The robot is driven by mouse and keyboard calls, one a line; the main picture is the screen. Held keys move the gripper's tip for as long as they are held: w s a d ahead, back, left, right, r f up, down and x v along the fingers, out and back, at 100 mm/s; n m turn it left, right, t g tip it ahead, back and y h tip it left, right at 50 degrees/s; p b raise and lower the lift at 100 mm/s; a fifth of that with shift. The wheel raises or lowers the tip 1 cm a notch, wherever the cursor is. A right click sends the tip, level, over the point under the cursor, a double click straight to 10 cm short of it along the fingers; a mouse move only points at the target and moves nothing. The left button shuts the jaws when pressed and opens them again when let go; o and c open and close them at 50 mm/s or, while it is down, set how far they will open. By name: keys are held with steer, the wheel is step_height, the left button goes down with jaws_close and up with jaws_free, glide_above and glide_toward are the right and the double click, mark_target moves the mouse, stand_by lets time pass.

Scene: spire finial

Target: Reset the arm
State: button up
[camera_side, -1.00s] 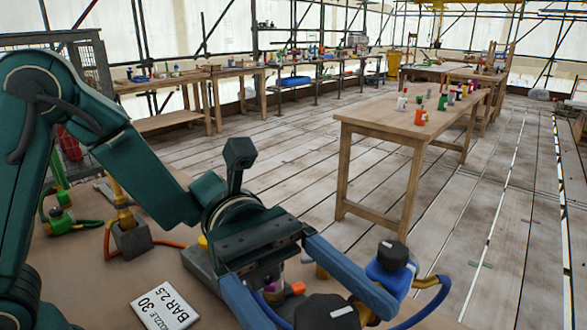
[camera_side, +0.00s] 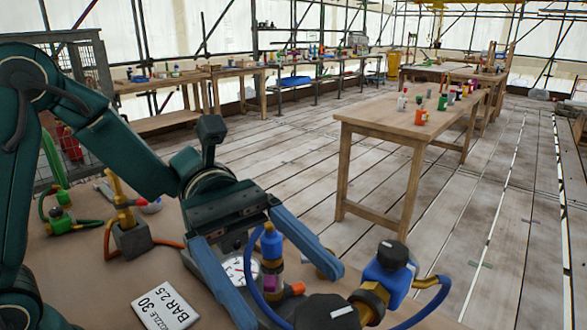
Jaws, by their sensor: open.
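My gripper (camera_side: 285,285) is in the lower middle of the side view, over the near table. Its two blue fingers are spread wide apart and hold nothing. Between them, in the picture, stands an upright blue-topped fitting (camera_side: 271,246) with a purple and brass lower part. A round white dial gauge (camera_side: 236,270) shows partly behind the left finger. Whether the fingers touch anything is hard to tell.
The near tabletop (camera_side: 105,276) holds a white card (camera_side: 165,305) with "30 BAR 2.5" lettering, a brass fitting on a grey block (camera_side: 132,240), a green valve (camera_side: 62,220) and a blue valve with a black cap (camera_side: 392,262). A wooden table (camera_side: 375,118) with small bottles stands beyond.

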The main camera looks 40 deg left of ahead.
steer(key=s+a+f+m+t+y, duration=0.2)
steer(key=s+a+f+m+y, duration=0.45)
steer(key=y, duration=0.25)
steer(key=w+a+m+t+y, duration=0.3)
steer(key=a+m+t+y, duration=0.4)
steer(key=a, duration=0.4)
steer(key=shift+f+m+y, duration=0.3)
steer(key=shift+f+m, duration=0.15)
steer(key=shift+m, duration=0.3)
